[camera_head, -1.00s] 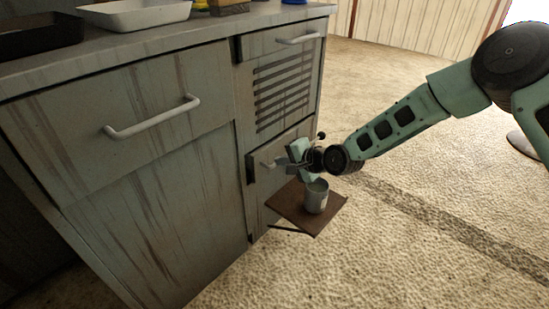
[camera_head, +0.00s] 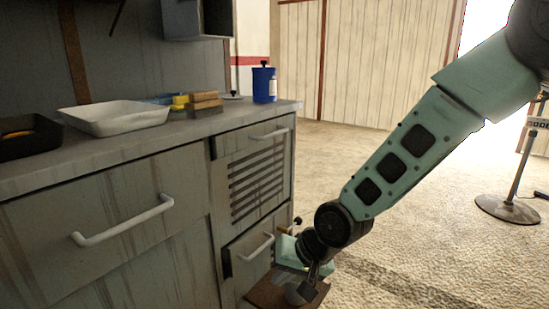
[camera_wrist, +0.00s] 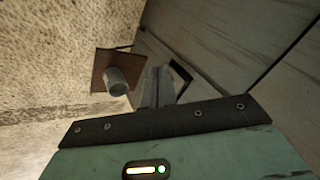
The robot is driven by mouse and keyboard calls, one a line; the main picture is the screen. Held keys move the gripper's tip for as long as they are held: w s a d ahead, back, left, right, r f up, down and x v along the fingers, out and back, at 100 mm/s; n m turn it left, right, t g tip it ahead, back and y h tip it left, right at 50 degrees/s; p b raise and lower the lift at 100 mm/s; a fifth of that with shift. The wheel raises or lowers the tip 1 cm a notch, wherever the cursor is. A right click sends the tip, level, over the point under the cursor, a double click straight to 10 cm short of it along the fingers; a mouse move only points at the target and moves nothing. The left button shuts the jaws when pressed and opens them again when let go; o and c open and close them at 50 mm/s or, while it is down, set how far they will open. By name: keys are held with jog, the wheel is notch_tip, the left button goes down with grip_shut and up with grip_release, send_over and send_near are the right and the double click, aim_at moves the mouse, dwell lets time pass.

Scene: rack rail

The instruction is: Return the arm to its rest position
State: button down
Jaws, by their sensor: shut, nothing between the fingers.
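My gripper (camera_wrist: 157,85) is shut with nothing between its fingers. In the head view my gripper (camera_head: 290,252) is low by the right end of the cabinet (camera_head: 100,232), just above a small brown shelf (camera_head: 264,292). A grey metal cup (camera_wrist: 117,82) stands on the shelf (camera_wrist: 101,62) in the wrist view, beside the fingers and apart from them. In the head view the cup (camera_head: 298,293) is partly hidden by my wrist. My arm reaches down from the upper right.
Drawer handles (camera_head: 122,222) stick out of the cabinet front, one (camera_head: 256,248) close to my gripper. A white tray (camera_head: 115,117), dark tray (camera_head: 28,138) and blue can (camera_head: 264,85) are on the worktop. A stand (camera_head: 508,200) is at right. Floor between is open.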

jog(key=s+d+r+n+g+h, duration=0.1)
jog(key=s+d+r+n+h, duration=0.2)
jog(key=s, duration=0.4)
jog(key=s+d+r+n+g, duration=0.1)
jog(key=s+d+r+n, duration=0.15)
jog(key=s+d, duration=0.4)
jog(key=s+d+r+n+g+h, duration=0.1)
jog(key=s+d+r+n+h, duration=0.15)
jog(key=s, duration=0.65)
notch_tip(320, 180, up, 31)
jog(key=m+p, duration=0.1)
jog(key=p, duration=2.9)
jog(key=shift+s+d, duration=0.2)
jog(key=shift+d, duration=0.15)
